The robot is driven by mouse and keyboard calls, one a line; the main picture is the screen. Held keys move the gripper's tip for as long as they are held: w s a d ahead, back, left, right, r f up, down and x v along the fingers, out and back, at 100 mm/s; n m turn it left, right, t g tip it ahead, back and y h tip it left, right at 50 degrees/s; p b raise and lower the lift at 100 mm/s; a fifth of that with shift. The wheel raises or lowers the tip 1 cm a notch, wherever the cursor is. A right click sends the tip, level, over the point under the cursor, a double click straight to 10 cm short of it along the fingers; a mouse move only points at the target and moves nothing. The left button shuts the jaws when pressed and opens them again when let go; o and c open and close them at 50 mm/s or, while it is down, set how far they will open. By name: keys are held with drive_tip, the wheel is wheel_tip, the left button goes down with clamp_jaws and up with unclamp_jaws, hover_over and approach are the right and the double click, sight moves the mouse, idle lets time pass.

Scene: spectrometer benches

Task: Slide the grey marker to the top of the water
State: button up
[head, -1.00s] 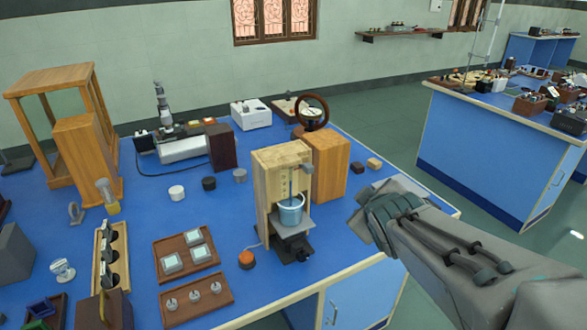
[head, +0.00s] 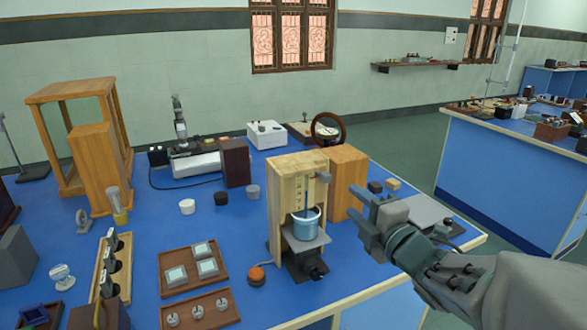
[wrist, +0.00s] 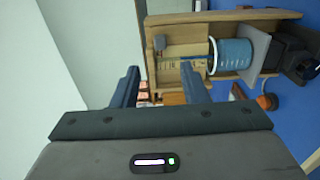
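A pale wooden stand (head: 284,205) holds a cup of blue water (head: 306,226) on a grey platform (head: 308,240), with a thin blue rod standing in the cup. A small grey block, seemingly the grey marker (head: 323,177), sits at the upper right of the stand's front. In the wrist view the stand lies sideways, with the grey marker (wrist: 174,50) left of the cup of water (wrist: 232,54). My gripper (head: 358,206) is open and empty, right of the stand and apart from it. Its two fingers also show apart in the wrist view (wrist: 158,86). The exact water level is not clear.
A brown wooden block (head: 347,180) stands right behind the stand. An orange-topped button (head: 257,275) and a tray of square pieces (head: 190,272) are to the left. A grey plate lies behind my gripper.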

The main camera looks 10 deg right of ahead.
sight(329, 181)
drive_tip(key=p+x, duration=0.3)
drive_tip(key=x, duration=0.9)
drive_tip(key=shift+w, duration=0.1)
drive_tip(key=shift+f, duration=0.15)
clamp_jaws()
